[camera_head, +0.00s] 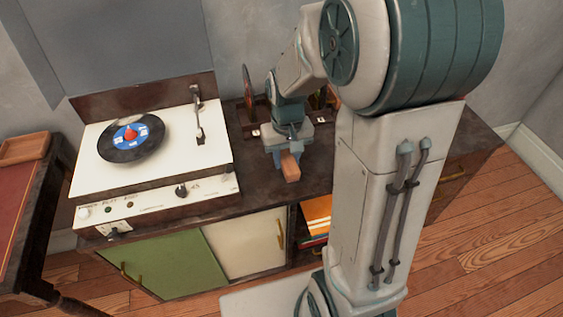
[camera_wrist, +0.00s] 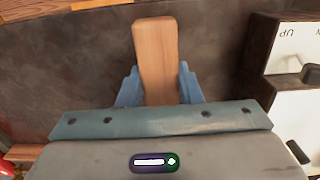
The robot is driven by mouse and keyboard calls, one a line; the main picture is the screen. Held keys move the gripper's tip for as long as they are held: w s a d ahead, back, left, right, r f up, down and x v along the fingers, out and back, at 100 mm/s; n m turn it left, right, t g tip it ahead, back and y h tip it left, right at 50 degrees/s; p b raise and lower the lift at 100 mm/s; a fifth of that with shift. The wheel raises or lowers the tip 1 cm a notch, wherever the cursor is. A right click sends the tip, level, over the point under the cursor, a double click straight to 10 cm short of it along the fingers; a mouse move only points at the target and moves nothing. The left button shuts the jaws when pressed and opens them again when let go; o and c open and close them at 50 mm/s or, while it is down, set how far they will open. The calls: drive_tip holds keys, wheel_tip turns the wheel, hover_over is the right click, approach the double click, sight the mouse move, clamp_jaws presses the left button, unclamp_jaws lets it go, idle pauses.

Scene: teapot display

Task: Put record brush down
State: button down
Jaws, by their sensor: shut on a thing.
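The record brush (camera_head: 290,167) is a wooden block held in my gripper (camera_head: 287,152) over the dark cabinet top, right of the record player. In the wrist view the brush (camera_wrist: 156,55) is a long light-brown block between the two blue fingers of my gripper (camera_wrist: 158,88). The gripper is shut on it. The brush points toward the cabinet's front edge. I cannot tell whether its underside touches the cabinet top (camera_head: 243,188). The brush's lower face and the end inside the gripper are hidden.
The white record player (camera_head: 160,175) with a black record (camera_head: 120,150) stands to the left. A dark rack (camera_head: 249,118) with upright discs is behind the gripper. Below are a green door (camera_head: 165,265) and an open shelf with orange sleeves (camera_head: 316,215). My arm hides much of the right side.

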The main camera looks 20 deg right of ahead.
sight(282, 164)
drive_tip(key=shift+w+a+f, duration=0.15)
drive_tip(key=shift+w+f, duration=0.25)
drive_tip(key=shift+w, duration=0.2)
drive_tip(key=shift+w+a+f, duration=0.15)
drive_tip(key=shift+w+f, duration=0.25)
drive_tip(key=shift+w, duration=0.2)
drive_tip(key=shift+f+b, duration=0.3)
drive_tip(key=shift+f, duration=1.7)
drive_tip(key=shift+f, duration=0.25)
drive_tip(key=c, duration=1)
unclamp_jaws()
drive_tip(key=shift+r, duration=0.1)
drive_tip(key=shift+r, duration=0.15)
